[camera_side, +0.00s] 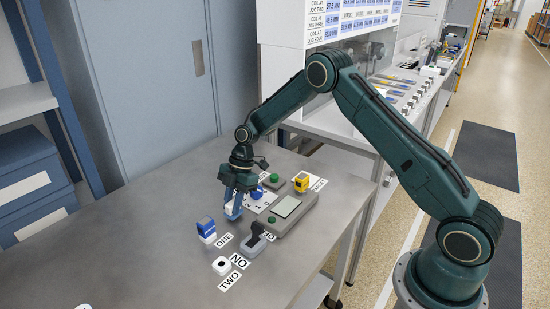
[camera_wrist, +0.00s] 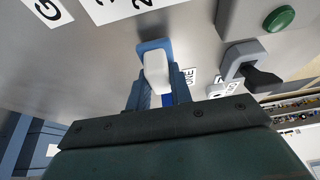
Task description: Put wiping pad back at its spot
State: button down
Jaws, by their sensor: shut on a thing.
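The wiping pad (camera_side: 233,211) is between the fingers of my gripper (camera_side: 235,196), over the table's middle. In the wrist view the pad (camera_wrist: 155,66) shows a blue part and a white block-like part. The blue fingers of my gripper (camera_wrist: 160,90) are shut on it from both sides. In the side view the fingers hide part of the pad, and I cannot tell whether it touches the table. No marked spot for the pad can be made out.
A black-lever switch (camera_side: 254,239) is nearby. The table's left side is mostly clear.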

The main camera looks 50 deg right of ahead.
jog(key=shift+f, duration=0.4)
jog(key=shift+f, duration=0.15)
jog(key=c, duration=1.3)
grip_release()
jog(key=shift+o, duration=0.2)
jog(key=v, duration=1.2)
jog(key=shift+r, duration=0.25)
